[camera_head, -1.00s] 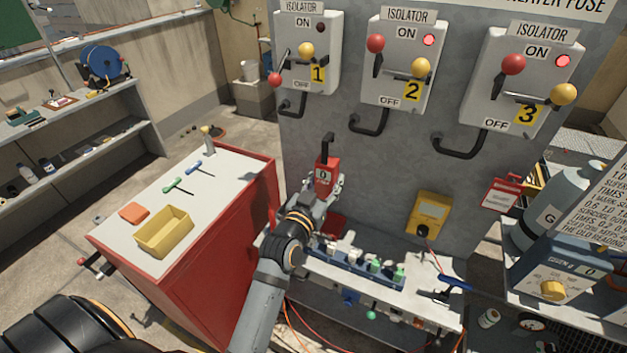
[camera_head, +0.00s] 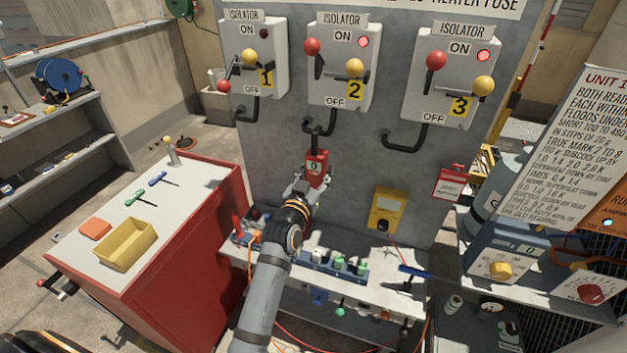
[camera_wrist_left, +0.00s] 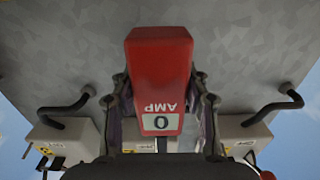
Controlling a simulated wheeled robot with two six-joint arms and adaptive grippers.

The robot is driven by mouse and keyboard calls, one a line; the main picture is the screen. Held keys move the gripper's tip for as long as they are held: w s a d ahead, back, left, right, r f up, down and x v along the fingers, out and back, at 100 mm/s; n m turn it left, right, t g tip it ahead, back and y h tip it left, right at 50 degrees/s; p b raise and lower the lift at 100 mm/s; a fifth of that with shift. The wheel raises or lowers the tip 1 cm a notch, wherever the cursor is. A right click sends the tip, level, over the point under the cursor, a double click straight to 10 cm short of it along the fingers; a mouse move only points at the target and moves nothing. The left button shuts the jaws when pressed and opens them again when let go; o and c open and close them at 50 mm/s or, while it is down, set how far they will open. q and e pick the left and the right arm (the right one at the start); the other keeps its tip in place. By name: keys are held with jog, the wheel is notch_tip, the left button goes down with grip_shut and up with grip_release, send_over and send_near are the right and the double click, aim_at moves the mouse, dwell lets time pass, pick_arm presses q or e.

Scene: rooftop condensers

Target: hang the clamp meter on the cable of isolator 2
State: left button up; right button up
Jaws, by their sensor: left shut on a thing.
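The red clamp meter (camera_head: 317,168) is upright in front of the grey panel, its display reading 0. My left gripper (camera_head: 316,183) is shut on it; in the left wrist view the red meter (camera_wrist_left: 158,75) fills the space between the fingers. Its dark jaw rises to the bent black cable (camera_head: 327,127) under isolator 2 (camera_head: 341,75). Jaw and cable overlap in the head view, and I cannot tell whether the jaw is around the cable or only in front of it. In the left wrist view the gripper hides the middle cable. My right gripper is not in view.
Isolator 1 (camera_head: 253,75) and isolator 3 (camera_head: 455,85) flank isolator 2, with cables below. A red cabinet (camera_head: 200,240) with a yellow tray (camera_head: 126,245) is at left.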

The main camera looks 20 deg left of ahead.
pick_arm(q)
jog(key=w+b, duration=0.1)
jog(key=w, duration=0.1)
jog(key=w+f+b, duration=0.1)
jog(key=w+b, duration=0.1)
jog(key=w, duration=0.1)
jog(key=shift+f, duration=0.2)
dwell(0.4)
jog(key=o, duration=1.4)
jog(key=shift+s, duration=0.1)
jog(key=shift+f, duration=0.1)
